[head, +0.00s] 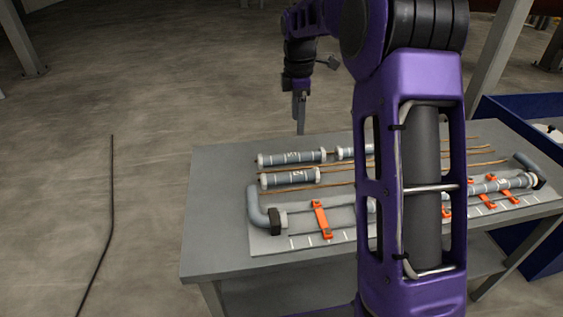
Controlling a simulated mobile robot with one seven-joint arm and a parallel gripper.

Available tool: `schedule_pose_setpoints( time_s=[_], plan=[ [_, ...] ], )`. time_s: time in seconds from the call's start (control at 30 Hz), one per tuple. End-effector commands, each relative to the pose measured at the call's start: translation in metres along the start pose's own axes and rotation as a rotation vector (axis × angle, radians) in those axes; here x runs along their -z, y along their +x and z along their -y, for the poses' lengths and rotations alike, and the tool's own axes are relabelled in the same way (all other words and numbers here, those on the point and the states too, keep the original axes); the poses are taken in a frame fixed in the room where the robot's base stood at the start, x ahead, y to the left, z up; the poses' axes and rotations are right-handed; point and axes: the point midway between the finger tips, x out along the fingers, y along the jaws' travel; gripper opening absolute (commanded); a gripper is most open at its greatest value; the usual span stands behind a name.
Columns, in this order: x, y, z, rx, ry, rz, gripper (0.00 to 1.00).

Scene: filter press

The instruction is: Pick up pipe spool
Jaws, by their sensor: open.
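Several grey pipe spools with pale flanged ends are in the head view. One spool (291,158) lies at the back left of the grey table, and a second spool (289,178) lies just in front of it. A third spool (346,153) is partly hidden behind my arm. Another spool (503,183) lies at the right in a fixture with orange clamps. My gripper (300,125) points down above the back edge of the table, behind the back left spool and apart from it. It is small in the picture, open, and nothing shows in it.
The grey table (220,200) carries thin brown rods and a pale fixture plate (265,245). An elbow pipe (262,213) and an orange clamp (320,218) are on the plate. My arm hides the table's middle. A blue bin (520,105) stands at the right.

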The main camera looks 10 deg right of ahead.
Motion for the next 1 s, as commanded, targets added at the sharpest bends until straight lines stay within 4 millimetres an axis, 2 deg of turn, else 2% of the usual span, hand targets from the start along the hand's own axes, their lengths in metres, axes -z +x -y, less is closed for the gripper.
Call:
schedule_pose_setpoints(
  time_s=[0.1,0.23,0.5,0.63,0.73,1.0],
  plan=[
    [0.002,0.012,0.009,0.048,-0.042,-0.026,0.73],
    [0.003,0.031,0.011,0.054,-0.049,-0.028,0.73],
    [0.005,0.090,0.014,0.053,-0.048,-0.027,0.73],
    [0.006,0.114,0.015,0.051,-0.047,-0.026,0.73],
    [0.006,0.125,0.015,0.050,-0.047,-0.026,0.73],
    [0.008,0.140,0.015,0.049,-0.047,-0.026,0.73]
  ],
)
